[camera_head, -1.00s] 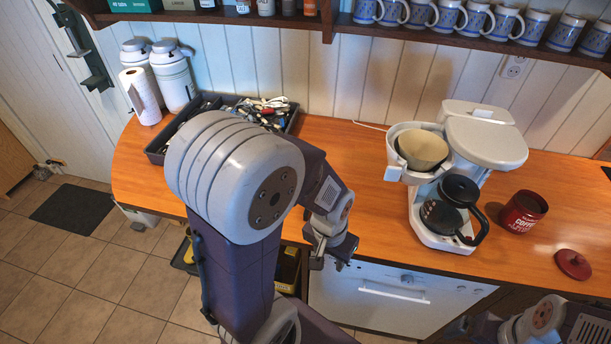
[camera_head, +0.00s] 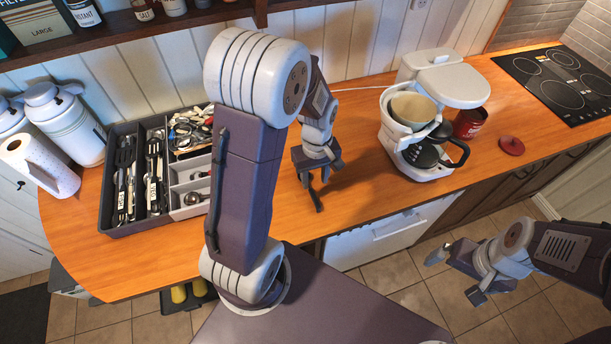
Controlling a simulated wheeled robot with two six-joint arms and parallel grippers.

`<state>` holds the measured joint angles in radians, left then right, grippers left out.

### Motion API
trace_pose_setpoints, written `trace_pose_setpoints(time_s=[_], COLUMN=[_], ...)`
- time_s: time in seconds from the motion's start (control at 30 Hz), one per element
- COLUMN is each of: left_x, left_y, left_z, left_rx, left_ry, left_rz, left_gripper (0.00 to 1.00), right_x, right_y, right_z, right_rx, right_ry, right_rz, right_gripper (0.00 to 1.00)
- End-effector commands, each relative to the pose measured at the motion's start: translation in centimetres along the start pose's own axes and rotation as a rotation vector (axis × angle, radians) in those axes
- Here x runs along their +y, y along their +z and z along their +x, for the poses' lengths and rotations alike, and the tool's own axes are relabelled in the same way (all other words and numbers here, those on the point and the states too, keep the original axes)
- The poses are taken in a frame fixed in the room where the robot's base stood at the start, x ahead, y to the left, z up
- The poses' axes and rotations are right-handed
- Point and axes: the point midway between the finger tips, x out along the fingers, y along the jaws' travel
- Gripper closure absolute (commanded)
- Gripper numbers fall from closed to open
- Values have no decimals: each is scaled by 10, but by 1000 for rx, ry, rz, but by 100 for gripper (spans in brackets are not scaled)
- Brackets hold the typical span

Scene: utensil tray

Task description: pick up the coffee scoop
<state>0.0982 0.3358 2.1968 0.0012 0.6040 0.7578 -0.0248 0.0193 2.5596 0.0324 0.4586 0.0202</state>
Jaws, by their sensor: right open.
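The utensil tray (camera_head: 150,228) is dark grey with several compartments and stands at the left of the wooden counter. A round metal bowl with a short handle (camera_head: 193,198) lies in its lower right compartment and looks like the coffee scoop, though it is small and I cannot be sure. My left arm partly covers the tray's right side. My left gripper (camera_head: 324,184) is open and empty, pointing down over the counter to the right of the tray. My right gripper (camera_head: 456,275) is open and empty, in front of the counter at the lower right, far from the tray.
The coffee maker (camera_head: 450,82) with its carafe, a red can (camera_head: 469,123) and a red lid (camera_head: 511,146) stand right of my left gripper. Counter between tray and coffee maker is clear.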

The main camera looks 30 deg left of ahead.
Motion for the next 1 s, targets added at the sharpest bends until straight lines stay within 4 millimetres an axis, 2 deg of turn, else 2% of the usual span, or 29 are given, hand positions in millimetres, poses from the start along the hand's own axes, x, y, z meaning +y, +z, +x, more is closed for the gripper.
trace_pose_setpoints(time_s=[0.03, 0.17, 0.4, 0.57, 0.8, 1.0], left_x=[0, 0, 0, 1, 3, 4], left_y=[-2, -3, -3, -3, -3, -4], left_z=[-3, 1, 35, 40, 81, 90], left_rx=[-3, -5, -5, -5, -7, -3], left_ry=[-4, -6, -6, -6, -7, -4], left_rz=[-25, -41, -38, -37, -36, -36], left_gripper=[60, 60, 60, 60, 60, 60], right_x=[0, 0, 0, 0, 0, 0], right_y=[0, 0, 0, 0, -1, -1], right_z=[-5, -3, -6, -6, -13, -13], right_rx=[0, 0, 0, 0, 0, 0], right_ry=[0, 0, 0, 0, 0, 0], right_rz=[0, 0, 0, 0, 0, 0], right_gripper=[0, 0, 0, 0, 0, 0])
